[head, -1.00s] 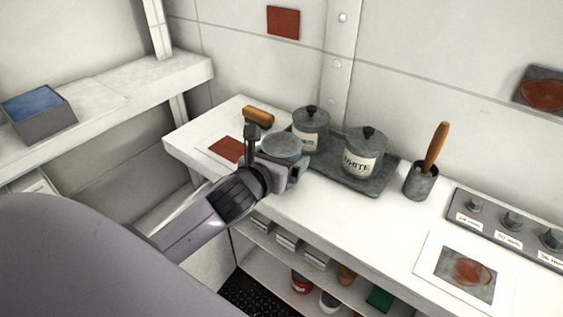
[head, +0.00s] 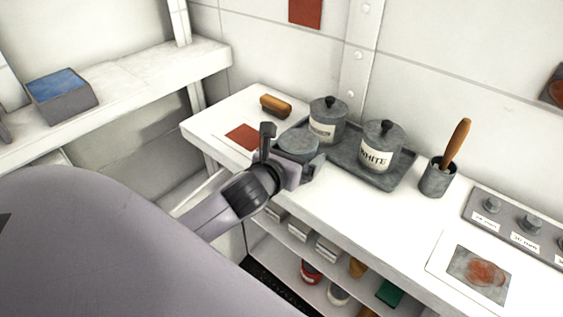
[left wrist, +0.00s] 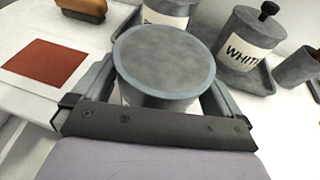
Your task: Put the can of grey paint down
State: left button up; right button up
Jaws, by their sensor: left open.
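The can of grey paint (head: 298,149) is a squat cylinder with a flat grey top. It stands upright at the left front end of the dark tray (head: 360,172); its base is hidden, so I cannot tell what it rests on. My left gripper (head: 290,152) is open, with one finger on each side of the can. In the left wrist view the can's top (left wrist: 165,58) lies between the fingers (left wrist: 160,95), and the palm bar hides its lower front. My right gripper is not in view.
Two lidded pots, one labelled WHITE (head: 381,150) and one behind the can (head: 326,122), stand on the tray. A wooden-handled brush in a cup (head: 437,180) stands right. A red sheet (head: 243,137) and a brown-handled block (head: 276,105) lie left.

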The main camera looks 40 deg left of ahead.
pick_arm(q)
jog(key=v, duration=1.1)
jog(key=f+n, duration=0.2)
jog(key=d+f+n+g+h, duration=0.1)
jog(key=f+n, duration=0.2)
jog(key=s+f+n, duration=0.1)
jog(key=f+n, duration=0.1)
jog(key=shift+d+f+n+g+h, duration=0.3)
jog(key=shift+d+n, duration=0.1)
jog(key=s+d+f+n+g+h, duration=0.1)
jog(key=s+f+n, duration=0.3)
jog(key=f+n, duration=0.4)
jog(key=s+d+f+n+g+h, duration=0.1)
jog(key=s+d+f+n, duration=0.3)
jog(key=n, duration=1.2)
notch_tip(320, 180, down, 5)
jog(key=shift+s+d+r+n, duration=0.1)
jog(key=shift+s+d+n, duration=0.15)
jog(key=shift+s+n, duration=0.05)
jog(key=shift+s, duration=0.1)
